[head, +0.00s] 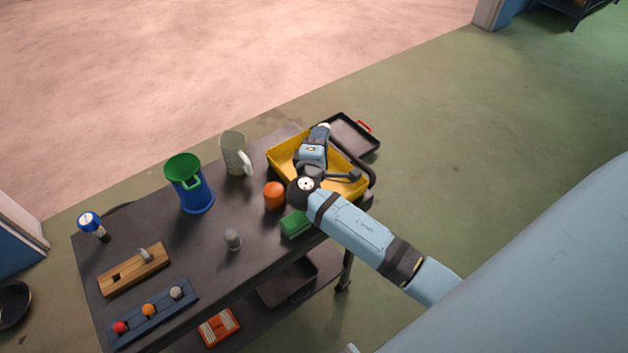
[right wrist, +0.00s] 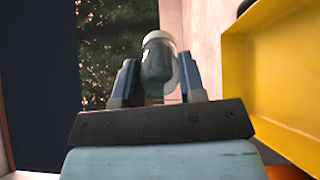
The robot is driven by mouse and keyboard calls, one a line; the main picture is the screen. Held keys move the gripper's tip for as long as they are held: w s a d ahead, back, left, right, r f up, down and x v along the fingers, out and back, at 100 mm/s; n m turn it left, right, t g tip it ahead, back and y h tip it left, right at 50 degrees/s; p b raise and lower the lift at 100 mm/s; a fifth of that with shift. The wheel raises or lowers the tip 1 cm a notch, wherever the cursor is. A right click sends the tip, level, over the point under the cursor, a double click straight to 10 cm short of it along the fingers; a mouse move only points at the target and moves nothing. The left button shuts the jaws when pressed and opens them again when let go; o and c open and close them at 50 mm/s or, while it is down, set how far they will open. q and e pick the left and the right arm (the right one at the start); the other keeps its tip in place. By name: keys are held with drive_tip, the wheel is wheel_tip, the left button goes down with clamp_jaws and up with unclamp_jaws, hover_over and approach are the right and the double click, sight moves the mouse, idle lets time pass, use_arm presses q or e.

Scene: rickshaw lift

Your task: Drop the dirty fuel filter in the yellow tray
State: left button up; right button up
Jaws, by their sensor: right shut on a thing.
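The yellow tray (head: 285,148) stands at the far right end of the dark cart, and its wall shows at the right of the right wrist view (right wrist: 287,62). My right gripper (right wrist: 157,80) reaches over the tray and is shut on a small cylinder with a dark body and a pale, clear-looking casing, the fuel filter (right wrist: 157,58). In the head view only a pale bit of the filter (head: 323,127) shows at the gripper's tip, near the tray's far edge. Its height above the tray is hard to tell. My left gripper is not in view.
Near the tray stand an orange cylinder (head: 274,195), a green block (head: 295,223) and a pale jug (head: 235,155). A blue and green container (head: 189,185), a small grey cylinder (head: 232,239) and a wooden block (head: 134,270) occupy the cart (head: 205,257). A black tray (head: 352,135) lies beyond.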

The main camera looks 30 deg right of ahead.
drive_tip(key=shift+f+b, duration=0.3)
drive_tip(key=shift+f, duration=0.3)
wheel_tip(320, 180, down, 5)
drive_tip(key=b, duration=0.3)
drive_tip(key=shift+r, duration=0.2)
drive_tip(key=o, duration=1)
drive_tip(key=shift+c, duration=0.2)
drive_tip(key=b+v, duration=0.1)
drive_tip(key=v, duration=1.3)
drive_tip(key=shift+b, duration=0.4)
